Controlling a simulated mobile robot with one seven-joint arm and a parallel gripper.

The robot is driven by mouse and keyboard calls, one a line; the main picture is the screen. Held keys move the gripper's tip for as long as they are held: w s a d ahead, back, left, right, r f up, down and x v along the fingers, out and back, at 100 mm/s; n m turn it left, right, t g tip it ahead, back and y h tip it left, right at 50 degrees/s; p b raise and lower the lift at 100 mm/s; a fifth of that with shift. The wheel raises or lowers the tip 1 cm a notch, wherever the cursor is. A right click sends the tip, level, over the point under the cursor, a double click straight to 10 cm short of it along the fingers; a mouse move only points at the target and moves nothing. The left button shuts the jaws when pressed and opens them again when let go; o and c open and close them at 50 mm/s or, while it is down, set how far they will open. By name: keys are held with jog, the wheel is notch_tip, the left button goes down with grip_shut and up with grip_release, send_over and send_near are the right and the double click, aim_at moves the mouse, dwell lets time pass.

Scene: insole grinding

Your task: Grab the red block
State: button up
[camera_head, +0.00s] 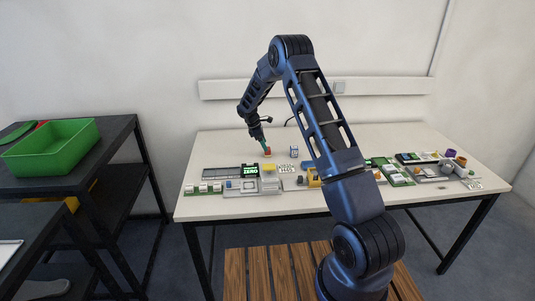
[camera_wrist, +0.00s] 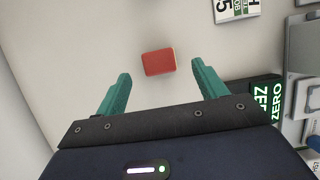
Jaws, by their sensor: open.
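The red block (camera_wrist: 159,62) lies on the white tabletop, and in the wrist view it sits a little beyond the fingertips, about centred between them. In the head view the red block (camera_head: 268,151) shows small on the table near the back left. My gripper (camera_wrist: 162,76) has two green fingers spread wide apart with nothing between them. In the head view my gripper (camera_head: 264,145) points down close to the block, and its fingers are too small there to show detail.
Several devices line the table's front and right. A green bin (camera_head: 50,147) sits on the dark shelf at left. The table left of the block is clear.

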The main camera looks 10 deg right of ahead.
jog(key=shift+x, duration=2.55)
jog(key=shift+d+r, duration=0.1)
jog(key=c, duration=1.1)
